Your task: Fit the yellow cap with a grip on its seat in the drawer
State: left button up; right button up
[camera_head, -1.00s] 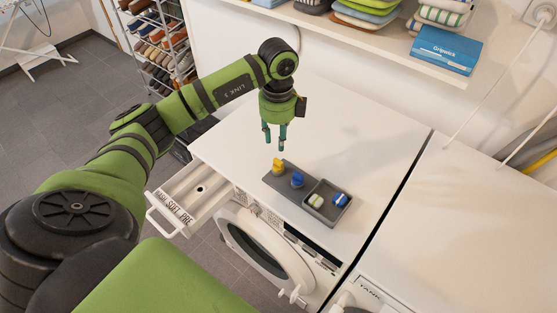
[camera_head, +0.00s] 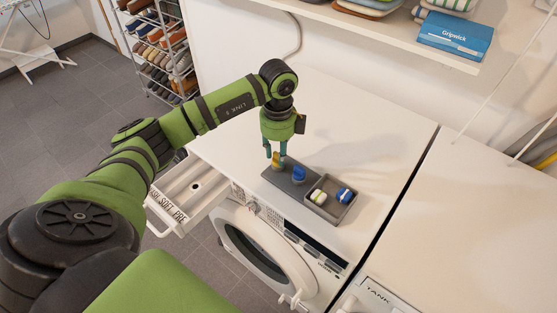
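The yellow cap (camera_head: 276,161) stands on a dark grey tray (camera_head: 270,175) on top of the washing machine. My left gripper (camera_head: 276,155) points down over the cap, its two teal fingers apart, one on each side of the cap's upper part. I cannot tell whether the fingers touch it. The white drawer (camera_head: 165,212) is pulled out of the machine's front at the left, with compartments labelled SOFT and PRE. A small dark round opening (camera_head: 195,187) shows inside it. My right gripper is not in view.
A blue cap (camera_head: 298,174) stands right beside the yellow one. The tray's walled part holds a white-green item (camera_head: 319,195) and a blue-white item (camera_head: 344,195). The machine top behind the tray is clear.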

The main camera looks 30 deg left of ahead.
pick_arm(q)
grip_shut()
jog(key=shift+r+p, duration=0.6)
jog(key=shift+r, duration=0.1)
dwell(0.4)
jog(key=shift+r+p, duration=0.85)
jog(key=shift+r, duration=0.2)
